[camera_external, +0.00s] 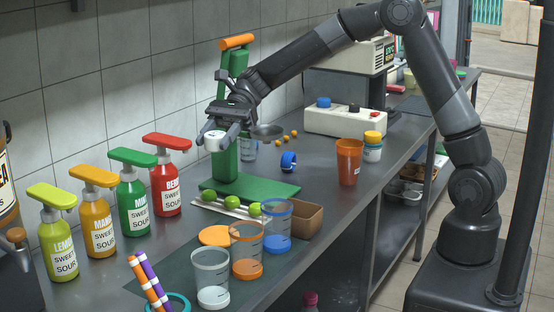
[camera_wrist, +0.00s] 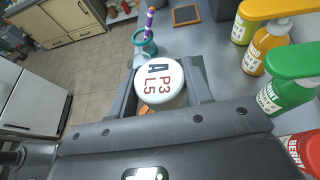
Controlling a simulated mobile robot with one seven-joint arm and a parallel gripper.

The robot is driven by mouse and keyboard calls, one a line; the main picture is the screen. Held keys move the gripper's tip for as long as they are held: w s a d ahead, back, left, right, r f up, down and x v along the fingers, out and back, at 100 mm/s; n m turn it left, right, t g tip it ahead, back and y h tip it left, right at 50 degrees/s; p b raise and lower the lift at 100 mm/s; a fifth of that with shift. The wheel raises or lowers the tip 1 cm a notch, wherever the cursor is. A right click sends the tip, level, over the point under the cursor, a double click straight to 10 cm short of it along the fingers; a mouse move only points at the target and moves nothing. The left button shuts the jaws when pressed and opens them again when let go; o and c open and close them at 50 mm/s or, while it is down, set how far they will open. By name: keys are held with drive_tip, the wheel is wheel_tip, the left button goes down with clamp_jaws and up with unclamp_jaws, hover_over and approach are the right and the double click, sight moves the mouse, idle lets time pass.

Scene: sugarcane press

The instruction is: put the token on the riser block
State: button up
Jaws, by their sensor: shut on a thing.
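The token is a white round disc (camera_external: 214,140) with printed letters and digits. In the wrist view its marked face (camera_wrist: 159,80) reads "A", "P3", "L5" and faces the camera. My gripper (camera_external: 218,137) is shut on the token; in the wrist view its two fingers (camera_wrist: 160,88) stand either side of it. The token is held in the air in front of the green press column, above the counter. A brown box-like block (camera_external: 304,220) sits on the counter beside the cups; I cannot tell for certain that it is the riser block.
Several pump bottles (camera_external: 165,185) line the wall side at left. A green press base (camera_external: 260,188), green fruit (camera_external: 233,201), clear cups (camera_external: 247,248) and an orange tumbler (camera_external: 348,162) stand on the counter (camera_external: 330,205). Striped straws (camera_external: 150,283) stand at the front. The counter's right edge is open.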

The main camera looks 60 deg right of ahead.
drive_tip(key=w+d+m+t, duration=0.2)
drive_tip(key=d, duration=0.7)
drive_tip(key=w+d+m+t, duration=0.1)
drive_tip(key=d+m+t, duration=0.1)
drive_tip(key=d, duration=0.8)
drive_tip(key=w+d+m+t+h, duration=0.1)
drive_tip(key=w+d+m+t, duration=0.1)
drive_tip(key=d, duration=0.8)
drive_tip(key=shift+w+f+t, duration=0.25)
drive_tip(key=shift+w+t, duration=0.05)
drive_tip(key=shift+t, duration=0.2)
drive_tip(key=s+d+m+t+h, duration=0.2)
drive_tip(key=s+d+m, duration=0.15)
drive_tip(key=d, duration=0.95)
drive_tip(key=s+d+m+t+h, duration=0.2)
drive_tip(key=s+d+t, duration=0.15)
drive_tip(key=d, duration=0.95)
drive_tip(key=s+d+m+t+h, duration=0.2)
drive_tip(key=s+d+m+h, duration=0.4)
drive_tip(key=s+d, duration=1.5)
hover_over(373, 133)
wheel_tip(373, 133, down, 12)
drive_tip(key=shift+s+a+r, duration=0.1)
drive_tip(key=shift+s, duration=0.05)
drive_tip(key=shift+f, duration=2.05)
